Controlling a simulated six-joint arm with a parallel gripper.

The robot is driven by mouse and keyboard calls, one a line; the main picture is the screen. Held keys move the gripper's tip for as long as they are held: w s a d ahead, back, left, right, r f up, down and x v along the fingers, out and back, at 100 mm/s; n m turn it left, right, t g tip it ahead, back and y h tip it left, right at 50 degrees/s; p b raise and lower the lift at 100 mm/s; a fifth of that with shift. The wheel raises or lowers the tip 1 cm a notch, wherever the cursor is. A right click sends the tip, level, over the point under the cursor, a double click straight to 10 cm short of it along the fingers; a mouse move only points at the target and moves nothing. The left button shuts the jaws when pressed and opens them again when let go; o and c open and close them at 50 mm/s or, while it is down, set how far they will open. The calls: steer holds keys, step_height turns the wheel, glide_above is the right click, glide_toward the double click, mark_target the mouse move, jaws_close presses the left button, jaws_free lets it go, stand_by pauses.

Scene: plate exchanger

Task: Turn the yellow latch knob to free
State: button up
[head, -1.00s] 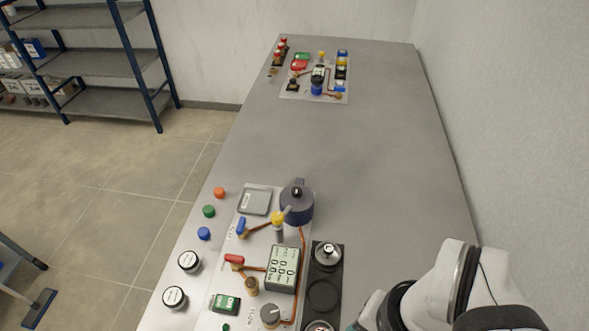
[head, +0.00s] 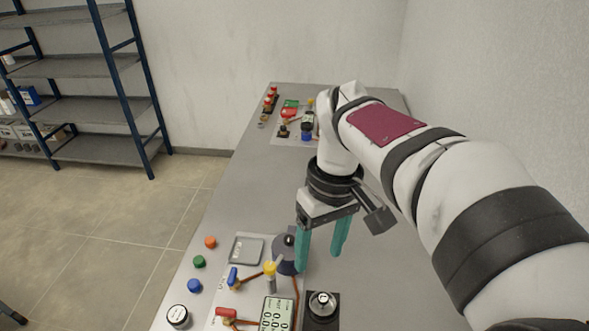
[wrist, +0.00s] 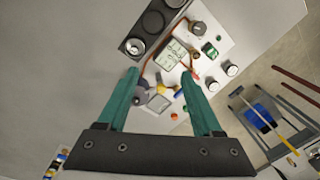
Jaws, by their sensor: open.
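The yellow knob (head: 270,268) stands upright on the near grey panel, between the blue-handled valve (head: 233,277) and the dark blue-grey round vessel (head: 283,265). It shows as a small yellow spot in the wrist view (wrist: 178,93). My gripper (head: 320,262) points down with its two green fingers apart and empty, above and to the right of the knob and vessel. In the wrist view the open fingers (wrist: 158,74) straddle part of the panel, well above it. My left finger overlaps part of the vessel in the head view.
A digital display (head: 276,315) and a red-handled valve (head: 225,316) stand nearer on the panel. Orange (head: 210,243), green (head: 200,261) and blue (head: 194,286) buttons line its left. A black holder (head: 322,322) stands at right. A similar far panel has small fittings. The table between is bare.

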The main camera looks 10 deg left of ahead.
mark_target(269, 265)
steer(key=w+a+f+n, duration=0.3)
steer(key=w+a+n, duration=0.6)
steer(key=w+a, duration=0.15)
steer(key=shift+h, duration=0.4)
steer(key=f, duration=0.5)
steer(key=s+f, duration=0.1)
steer(key=f, duration=0.9)
steer(key=shift+s+a+f, duration=0.1)
steer(key=shift+s+f, duration=0.05)
steer(key=shift+f, duration=0.25)
jaws_close()
